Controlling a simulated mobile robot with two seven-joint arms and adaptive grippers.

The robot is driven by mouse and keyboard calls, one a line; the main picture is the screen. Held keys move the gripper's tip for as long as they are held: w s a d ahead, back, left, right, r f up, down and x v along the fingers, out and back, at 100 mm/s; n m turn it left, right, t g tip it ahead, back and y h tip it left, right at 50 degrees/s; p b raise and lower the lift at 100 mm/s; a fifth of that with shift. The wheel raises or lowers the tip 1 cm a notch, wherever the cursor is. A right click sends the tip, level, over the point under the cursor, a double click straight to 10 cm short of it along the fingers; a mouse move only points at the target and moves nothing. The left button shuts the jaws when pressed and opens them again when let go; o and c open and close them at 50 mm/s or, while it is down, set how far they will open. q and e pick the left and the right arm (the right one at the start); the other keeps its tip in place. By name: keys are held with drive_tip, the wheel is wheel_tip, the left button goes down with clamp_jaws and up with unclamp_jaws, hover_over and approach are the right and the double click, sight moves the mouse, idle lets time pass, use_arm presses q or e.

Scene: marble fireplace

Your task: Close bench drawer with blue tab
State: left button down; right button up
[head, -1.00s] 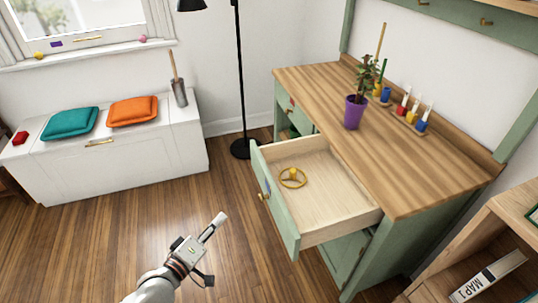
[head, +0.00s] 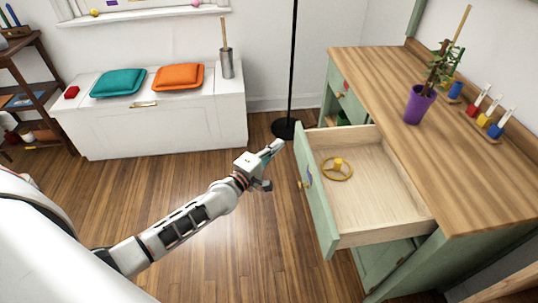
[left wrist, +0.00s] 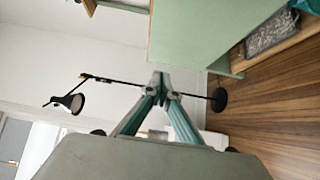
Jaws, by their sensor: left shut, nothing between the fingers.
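The green bench drawer (head: 316,200) stands pulled out from the bench, with a blue tab (head: 309,175) and a small brass knob on its front. A yellow ring-shaped item (head: 337,169) lies inside it. My left gripper (head: 276,147) is shut and empty, a little left of the drawer front near its far end; I see no clear contact. In the left wrist view the shut fingertips (left wrist: 160,78) point beside a large green panel (left wrist: 200,35); I cannot tell which part of the bench it is. My right gripper is out of view.
The bench's wooden top (head: 400,150) carries a purple plant pot (head: 419,104) and a rack of small bottles. A black lamp stand (head: 288,128) rises behind the gripper. A white chest (head: 160,125) with cushions stands at the back left. The floor between is clear.

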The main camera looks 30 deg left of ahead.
sight(298, 136)
use_arm(q)
drive_tip(key=w+d, duration=0.2)
drive_tip(key=shift+w+d, duration=0.3)
drive_tip(key=shift+w, duration=0.05)
drive_tip(key=shift+w+d, duration=0.3)
drive_tip(key=shift+d, duration=0.1)
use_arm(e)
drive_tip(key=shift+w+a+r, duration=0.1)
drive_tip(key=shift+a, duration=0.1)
use_arm(q)
drive_tip(key=shift+d, duration=0.1)
